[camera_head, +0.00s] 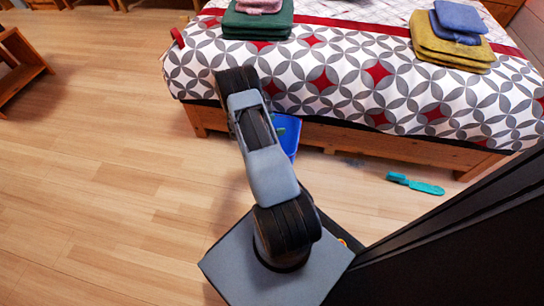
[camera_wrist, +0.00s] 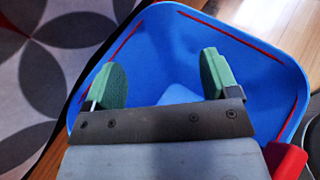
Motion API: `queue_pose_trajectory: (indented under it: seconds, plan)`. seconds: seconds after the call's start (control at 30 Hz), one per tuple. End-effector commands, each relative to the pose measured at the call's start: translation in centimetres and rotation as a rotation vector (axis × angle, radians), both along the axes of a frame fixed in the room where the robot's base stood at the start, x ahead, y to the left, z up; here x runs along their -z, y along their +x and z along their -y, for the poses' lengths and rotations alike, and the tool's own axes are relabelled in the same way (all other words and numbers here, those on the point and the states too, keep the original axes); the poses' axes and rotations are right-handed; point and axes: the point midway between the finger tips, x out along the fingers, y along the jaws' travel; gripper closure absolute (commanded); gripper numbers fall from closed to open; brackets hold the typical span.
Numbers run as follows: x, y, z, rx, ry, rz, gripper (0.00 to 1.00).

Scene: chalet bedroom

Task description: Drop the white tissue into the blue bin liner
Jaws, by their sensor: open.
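The blue bin liner (camera_wrist: 265,75) fills most of the wrist view, with its wide mouth open below my gripper (camera_wrist: 162,75). The gripper's green fingers are apart, and nothing is held between them. A pale bluish-white patch (camera_wrist: 180,94) shows inside the liner between the fingers; it looks like the tissue, though its lower part is hidden by the gripper's mount. In the head view, part of the blue bin (camera_head: 287,132) shows behind my arm, beside the bed. My gripper is hidden there.
The bed (camera_head: 345,85) has a patterned cover and a wooden frame (camera_head: 400,148). Folded green towels (camera_head: 257,22) and yellow towels (camera_head: 450,45) lie on it. A teal brush-like object (camera_head: 415,184) lies on the floor.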

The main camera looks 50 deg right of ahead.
Motion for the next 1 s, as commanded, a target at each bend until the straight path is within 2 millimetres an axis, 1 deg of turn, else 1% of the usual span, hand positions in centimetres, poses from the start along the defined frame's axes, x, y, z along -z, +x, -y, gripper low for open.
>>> queue_pose_trajectory:
  seconds: [0.23, 0.37, 0.8, 1.0]
  plan:
    - [-0.1, 0.1, -0.2, -0.001, 0.000, 0.000, 0.19]
    - [-0.7, 0.5, -1.2, -0.004, 0.000, 0.000, 0.19]
    - [-4.1, 2.8, -8.8, -0.005, 0.000, 0.001, 0.19]
    - [-5.0, 3.5, -11.1, -0.002, 0.000, 0.001, 0.19]
